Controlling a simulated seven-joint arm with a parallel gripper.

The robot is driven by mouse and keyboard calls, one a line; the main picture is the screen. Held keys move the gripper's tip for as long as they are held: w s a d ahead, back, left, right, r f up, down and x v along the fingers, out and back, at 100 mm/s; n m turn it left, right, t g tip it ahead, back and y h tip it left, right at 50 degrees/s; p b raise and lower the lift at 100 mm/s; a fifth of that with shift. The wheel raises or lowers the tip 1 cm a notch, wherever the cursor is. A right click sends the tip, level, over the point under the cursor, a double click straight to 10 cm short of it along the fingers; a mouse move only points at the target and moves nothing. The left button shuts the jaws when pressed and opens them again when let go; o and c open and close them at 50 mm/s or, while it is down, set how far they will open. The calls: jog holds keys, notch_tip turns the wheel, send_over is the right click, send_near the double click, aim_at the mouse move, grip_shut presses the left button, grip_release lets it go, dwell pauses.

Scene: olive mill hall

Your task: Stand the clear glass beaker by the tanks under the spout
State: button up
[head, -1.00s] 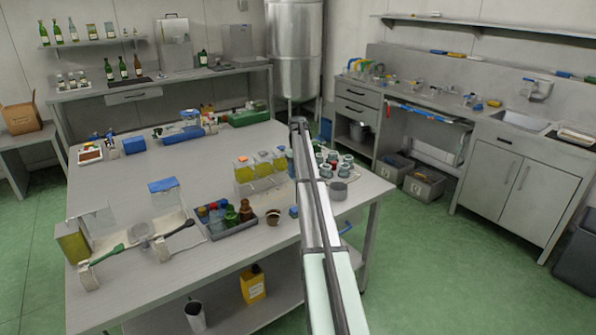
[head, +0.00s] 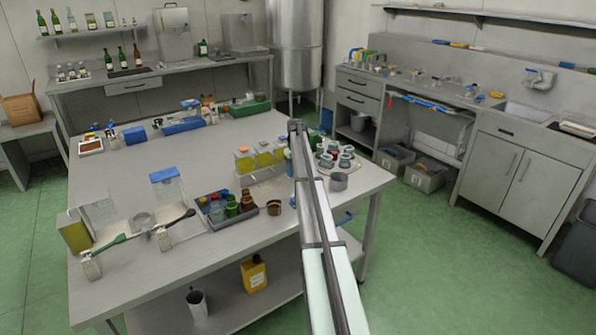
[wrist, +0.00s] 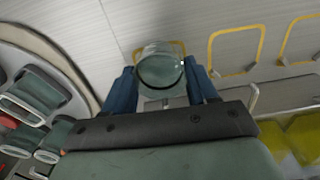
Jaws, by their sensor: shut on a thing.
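In the wrist view my gripper (wrist: 160,88) has its two blue fingers shut on a clear glass beaker (wrist: 160,66). The beaker's round rim faces the camera, and it overlaps a yellow outline on the pale surface behind it. My arm hides most of the gripper and the beaker there. Yellow tank bodies (wrist: 303,138) show at the wrist view's lower right. I cannot make out the spout clearly.
The table's left middle is clear.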

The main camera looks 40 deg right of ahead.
jog(key=shift+w, duration=0.55)
jog(key=shift+f, duration=0.1)
dwell(0.5)
jog(key=o, duration=1.2)
jog(key=shift+c, duration=0.2)
jog(key=shift+s+r, duration=0.25)
jog(key=shift+r, duration=1.65)
jog(key=shift+s+r, duration=0.2)
jog(key=shift+r, duration=1.65)
